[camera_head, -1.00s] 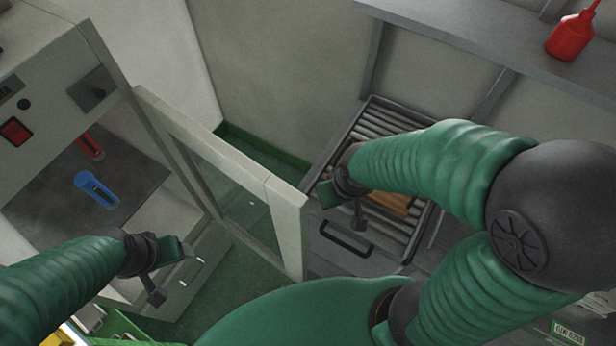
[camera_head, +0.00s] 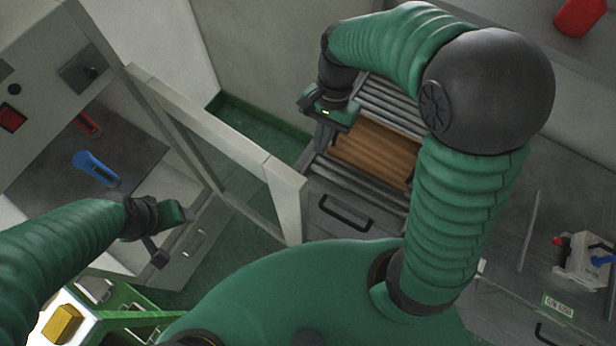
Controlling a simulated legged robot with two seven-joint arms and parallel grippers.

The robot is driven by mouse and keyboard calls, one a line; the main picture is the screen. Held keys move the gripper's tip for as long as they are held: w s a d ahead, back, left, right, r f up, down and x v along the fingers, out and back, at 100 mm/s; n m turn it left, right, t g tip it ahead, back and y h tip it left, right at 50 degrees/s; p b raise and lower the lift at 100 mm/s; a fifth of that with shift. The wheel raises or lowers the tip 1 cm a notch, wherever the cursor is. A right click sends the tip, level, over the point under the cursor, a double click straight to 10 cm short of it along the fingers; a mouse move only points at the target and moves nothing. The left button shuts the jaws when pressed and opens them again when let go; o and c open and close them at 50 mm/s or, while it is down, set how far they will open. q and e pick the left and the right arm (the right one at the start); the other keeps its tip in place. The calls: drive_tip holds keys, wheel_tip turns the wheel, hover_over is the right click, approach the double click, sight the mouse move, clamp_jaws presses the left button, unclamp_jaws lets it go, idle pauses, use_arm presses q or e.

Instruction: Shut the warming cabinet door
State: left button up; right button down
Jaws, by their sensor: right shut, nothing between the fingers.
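The warming cabinet (camera_head: 45,60) stands at the left with its inside showing. Its door (camera_head: 225,147), a pale frame with a glass pane, stands wide open and juts toward the middle of the view. A blue tool (camera_head: 97,168) and a red tool (camera_head: 88,124) lie inside the cabinet. My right gripper (camera_head: 328,112) is shut and empty, beyond the door's free edge and to its right, apart from it. My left gripper (camera_head: 170,232) is in front of the cabinet's lower part, left of the door; its fingers do not show clearly enough to tell their state.
A roller rack (camera_head: 350,188) with a brown wooden board (camera_head: 378,155) stands right of the door. A drawer handle (camera_head: 343,216) is below it. A red bottle (camera_head: 578,17) is on the shelf at upper right. A yellow block (camera_head: 62,324) is at lower left. Green floor shows behind the door.

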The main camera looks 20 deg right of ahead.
drive_tip(key=s+a+f, duration=0.4)
drive_tip(key=f, duration=0.5)
drive_tip(key=shift+a+p, duration=0.25)
drive_tip(key=shift+p, duration=0.1)
drive_tip(key=shift+d, duration=0.1)
